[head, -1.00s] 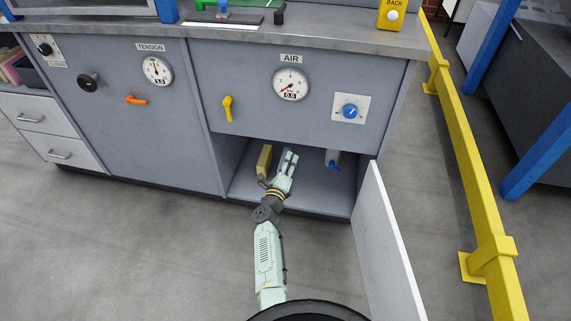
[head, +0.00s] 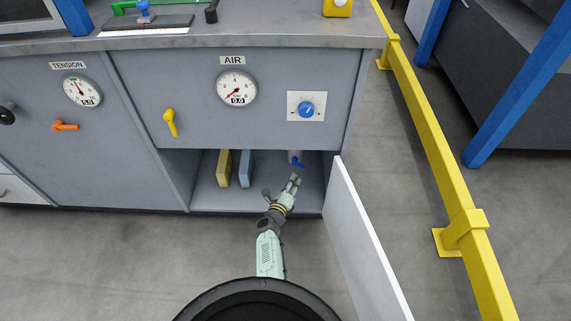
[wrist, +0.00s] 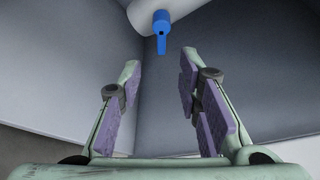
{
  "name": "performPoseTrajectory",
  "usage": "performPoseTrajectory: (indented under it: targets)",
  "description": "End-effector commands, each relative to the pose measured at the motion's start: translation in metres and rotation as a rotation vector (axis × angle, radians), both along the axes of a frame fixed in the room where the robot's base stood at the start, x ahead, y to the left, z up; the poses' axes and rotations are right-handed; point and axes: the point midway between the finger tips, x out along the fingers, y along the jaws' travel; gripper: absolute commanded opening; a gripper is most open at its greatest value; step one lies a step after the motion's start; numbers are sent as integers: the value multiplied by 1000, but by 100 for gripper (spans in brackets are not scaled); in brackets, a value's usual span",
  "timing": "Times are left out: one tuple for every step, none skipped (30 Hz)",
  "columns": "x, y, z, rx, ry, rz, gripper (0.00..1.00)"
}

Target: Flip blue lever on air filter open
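The blue lever (wrist: 161,27) hangs down from the underside of the whitish air filter cylinder (wrist: 150,10) in the wrist view. In the head view the lever (head: 298,164) shows small below the filter (head: 294,155), inside the open cupboard at its right. My gripper (wrist: 158,85) is open, with purple pads on both fingers and nothing between them. The lever lies ahead of the fingertips, apart from them, a little right of the middle of the gap. In the head view my gripper (head: 293,181) is at the cupboard opening, just below the lever.
An open white door (head: 365,240) stands right of the cupboard opening. A yellow block (head: 224,168) and a blue-grey block (head: 246,168) stand upright inside, to the left. The counter front (head: 190,130) is above the opening. A yellow rail (head: 430,130) runs at the right.

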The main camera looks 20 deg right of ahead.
Motion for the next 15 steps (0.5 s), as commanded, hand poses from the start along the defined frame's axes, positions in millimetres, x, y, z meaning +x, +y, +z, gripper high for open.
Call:
performPoseTrajectory:
  targets:
    - [3, -3, -3, 0, -1, -2, 32]
    - [6, -5, -4, 1, -1, -2, 32]
    - [11, -7, -6, 0, -2, -2, 32]
    - [14, -10, -7, 0, -2, -2, 32]
    - [18, -13, -9, 0, -3, -2, 32]
    - [24, -18, -11, -1, -4, -3, 32]
    - [29, -21, -13, -1, -4, -3, 32]
    - [34, -24, -15, -1, -4, -3, 32]
    - [41, -29, -17, -1, -4, -2, 32]
    - [45, -32, -18, -1, -4, -2, 32]
    - [50, -35, -20, 0, -4, -1, 32]
    - [56, -39, -21, -2, -4, -2, 32]
    - [60, -42, -22, -1, -3, -1, 32]
    - [65, -45, -22, -2, -4, -1, 32]
    - [69, -48, -24, -1, -2, 0, 32]
